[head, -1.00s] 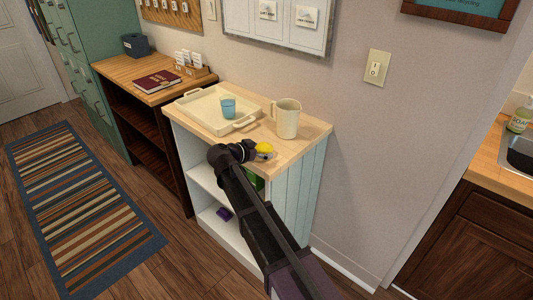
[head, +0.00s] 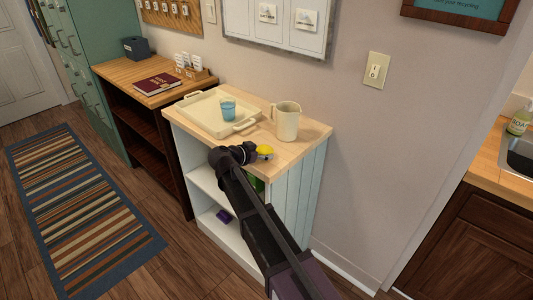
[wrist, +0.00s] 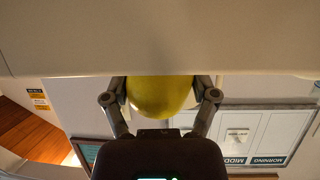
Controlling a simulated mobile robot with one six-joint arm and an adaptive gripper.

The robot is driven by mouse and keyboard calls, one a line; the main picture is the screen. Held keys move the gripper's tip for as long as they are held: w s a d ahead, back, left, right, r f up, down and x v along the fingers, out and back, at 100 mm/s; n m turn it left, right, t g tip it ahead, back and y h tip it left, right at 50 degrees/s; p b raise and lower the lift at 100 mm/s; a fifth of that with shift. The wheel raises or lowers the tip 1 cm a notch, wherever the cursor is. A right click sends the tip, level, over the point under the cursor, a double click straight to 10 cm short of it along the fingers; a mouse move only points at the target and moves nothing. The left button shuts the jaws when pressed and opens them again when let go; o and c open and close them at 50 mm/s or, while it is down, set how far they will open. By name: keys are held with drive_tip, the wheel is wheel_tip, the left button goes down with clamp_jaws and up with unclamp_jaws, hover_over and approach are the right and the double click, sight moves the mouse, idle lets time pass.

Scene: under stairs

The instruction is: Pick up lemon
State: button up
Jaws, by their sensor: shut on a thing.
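The yellow lemon (head: 265,151) shows at the front edge of the small white cabinet's wooden top, beside the end of my arm. In the wrist view the lemon (wrist: 160,97) sits between the two fingers of my gripper (wrist: 160,100), which is shut on it. One finger lies on each side of the fruit. The upper part of that view is filled by a pale surface, and it hides the far end of the lemon. In the head view my arm hides most of the gripper.
A cream pitcher (head: 287,121) stands just behind the lemon on the cabinet top (head: 312,133). A cream tray (head: 190,108) with a blue cup (head: 228,107) is to the left. A purple item (head: 224,216) lies on the lower shelf. The wall (head: 345,150) is close behind.

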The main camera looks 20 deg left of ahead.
sight(266, 144)
drive_tip(key=shift+r, duration=0.1)
wheel_tip(266, 144, up, 3)
drive_tip(key=p, duration=0.3)
drive_tip(key=shift+r+p, duration=0.2)
drive_tip(key=shift+p, duration=0.1)
drive_tip(key=s+d+r+p, duration=0.1)
drive_tip(key=s+d, duration=0.9)
drive_tip(key=s, duration=0.1)
drive_tip(key=shift+s+d+r, duration=0.2)
drive_tip(key=shift+s+d, duration=0.2)
drive_tip(key=o, duration=0.4)
drive_tip(key=c, duration=0.3)
drive_tip(key=shift+c, duration=1.3)
drive_tip(key=shift+w+r+p, duration=0.15)
drive_tip(key=shift+r+p, duration=2.55)
drive_tip(key=shift+p, duration=0.2)
